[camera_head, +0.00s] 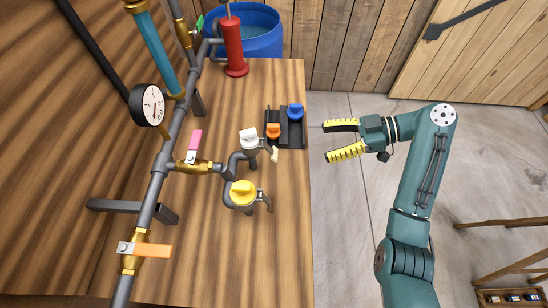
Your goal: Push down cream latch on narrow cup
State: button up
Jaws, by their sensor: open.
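A small cream latch (274,154) stands out from the right side of a grey pipe fitting (240,157) on the wooden bench. A white-topped piece (249,138) sits at the upper end of this fitting. I cannot clearly tell the cup's shape or how far the latch is tilted. My gripper (327,142) has two yellow-and-black fingers spread apart and empty. It is to the right of the latch, just past the bench's right edge, and touches nothing.
A yellow-capped fitting (243,192) stands just below the white-topped one. A black tray (284,142) with an orange cap (273,130) and a blue cap (295,111) lies between gripper and fittings, slightly above. Pipes with a pink-handled valve (195,142) run at left. The bench's lower right is clear.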

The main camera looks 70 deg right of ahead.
aim_at(275, 153)
jog(key=b+x, duration=0.3)
jog(key=x, duration=1.2)
jog(key=shift+b, duration=0.4)
